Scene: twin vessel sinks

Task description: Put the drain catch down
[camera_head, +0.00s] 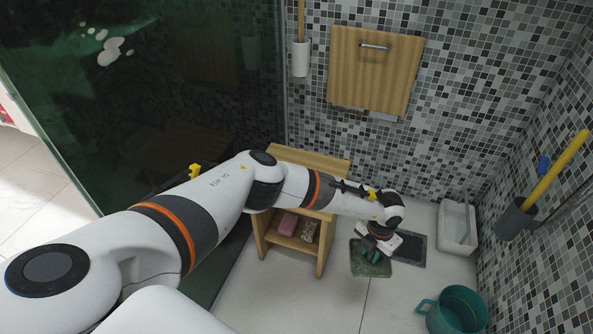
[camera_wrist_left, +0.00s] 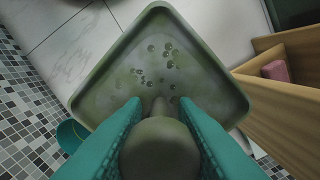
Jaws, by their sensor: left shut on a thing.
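The drain catch (camera_head: 368,266) is a dull green, square, shallow tray with rounded corners. In the left wrist view the drain catch (camera_wrist_left: 120,85) shows a cluster of small holes and a rounded knob in its middle. My left gripper (camera_wrist_left: 158,110) has its teal fingers on both sides of that knob and is shut on it. In the head view the left gripper (camera_head: 376,255) is over the catch, low near the floor. Whether the catch touches the floor is not clear. A dark rectangular floor drain (camera_head: 412,249) lies just right of the catch. My right gripper is not in view.
A wooden shelf unit (camera_head: 322,245) with a pink item (camera_head: 288,224) stands left of the catch. A teal bucket (camera_head: 455,310) is at the lower right. A white basin (camera_head: 457,228) stands by the tiled wall. Pale floor in front is clear.

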